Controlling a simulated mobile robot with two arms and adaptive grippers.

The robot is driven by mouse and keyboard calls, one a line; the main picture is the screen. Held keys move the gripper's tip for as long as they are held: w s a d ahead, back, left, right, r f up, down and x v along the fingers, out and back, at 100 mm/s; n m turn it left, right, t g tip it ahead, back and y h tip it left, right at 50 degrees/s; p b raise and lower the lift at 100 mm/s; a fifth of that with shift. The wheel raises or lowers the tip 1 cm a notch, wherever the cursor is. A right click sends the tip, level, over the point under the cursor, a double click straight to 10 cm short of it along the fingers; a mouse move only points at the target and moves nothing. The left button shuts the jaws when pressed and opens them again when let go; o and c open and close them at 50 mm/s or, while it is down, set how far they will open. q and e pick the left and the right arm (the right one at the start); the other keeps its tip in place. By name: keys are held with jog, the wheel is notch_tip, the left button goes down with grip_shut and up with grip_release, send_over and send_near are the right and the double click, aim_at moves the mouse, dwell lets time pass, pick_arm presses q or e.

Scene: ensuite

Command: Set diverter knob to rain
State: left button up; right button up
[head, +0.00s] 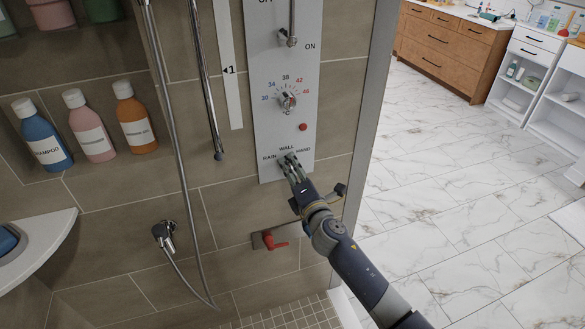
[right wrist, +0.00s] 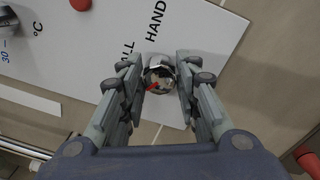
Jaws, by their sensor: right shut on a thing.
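The diverter knob is a small round chrome knob (right wrist: 160,73) with a red mark, low on the white shower panel (head: 266,132). The panel's RAIN, WALL and HAND labels sit around it in the head view. My right gripper (head: 290,164) is at the knob, and the right wrist view shows its two fingers (right wrist: 160,82) closed on the knob's sides. The red mark points to the lower left in that view, on the side away from HAND. The RAIN label is hidden there behind the fingers, and WALL is partly covered. My left gripper is not in view.
The temperature knob (head: 287,101) and a red button (head: 303,127) are above on the panel. A red lever (head: 271,240) sits below my right arm. A shower hose (head: 177,150) hangs left, near several bottles (head: 88,126). Open marble floor (head: 440,180) lies right.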

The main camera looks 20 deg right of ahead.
jog(key=shift+n, duration=0.4)
jog(key=o, duration=1.1)
jog(key=shift+s, duration=0.1)
jog(key=s, duration=1.1)
jog(key=shift+s+d+f, duration=0.25)
jog(key=shift+s+d, duration=0.05)
jog(key=shift+s, duration=0.1)
